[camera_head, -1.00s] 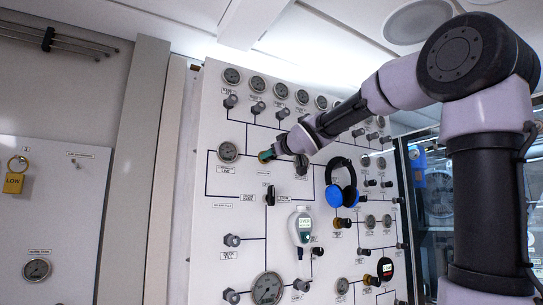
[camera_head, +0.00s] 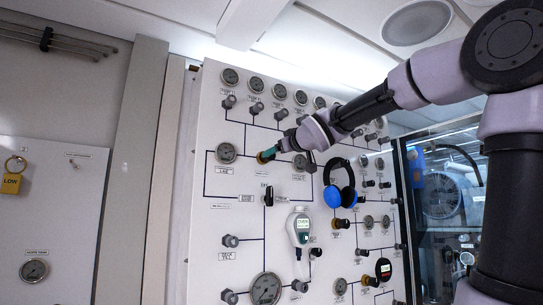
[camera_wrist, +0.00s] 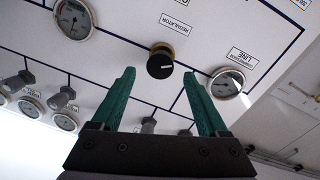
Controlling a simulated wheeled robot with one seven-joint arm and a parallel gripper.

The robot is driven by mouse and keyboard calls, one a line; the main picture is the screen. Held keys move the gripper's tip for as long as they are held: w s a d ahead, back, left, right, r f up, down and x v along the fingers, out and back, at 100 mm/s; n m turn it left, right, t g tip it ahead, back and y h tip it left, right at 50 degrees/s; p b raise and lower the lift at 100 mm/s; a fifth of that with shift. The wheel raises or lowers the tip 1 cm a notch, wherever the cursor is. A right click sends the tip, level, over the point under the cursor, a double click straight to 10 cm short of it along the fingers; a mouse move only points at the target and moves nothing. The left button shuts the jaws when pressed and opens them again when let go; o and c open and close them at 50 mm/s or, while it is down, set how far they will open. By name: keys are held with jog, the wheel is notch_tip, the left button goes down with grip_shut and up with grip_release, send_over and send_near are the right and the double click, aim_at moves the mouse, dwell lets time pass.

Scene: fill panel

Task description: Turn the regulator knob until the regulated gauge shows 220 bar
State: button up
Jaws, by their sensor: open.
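The regulator knob (camera_wrist: 160,64) is black with a brass collar and a white pointer mark, under a REGULATOR label. In the wrist view it sits beyond and between the fingertips of my gripper (camera_wrist: 158,85), which is open with teal fingers and nothing between them. In the head view my gripper (camera_head: 272,152) is at the panel's upper middle, close to the knob (camera_head: 262,158). A round gauge (camera_wrist: 74,19) is left of the knob in the wrist view, its label out of sight; its scale is too small to read. Another gauge (camera_wrist: 227,83), labelled with LINE, is on the right.
The white panel (camera_head: 212,105) carries more gauges and valve knobs. Blue headphones (camera_head: 340,185) hang right of and below my gripper. A white handheld meter (camera_head: 299,230) hangs lower down. A LOW tag (camera_head: 11,184) hangs at the far left.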

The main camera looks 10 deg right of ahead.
jog(key=v, duration=0.5)
jog(key=shift+s, duration=0.2)
dwell(2.3)
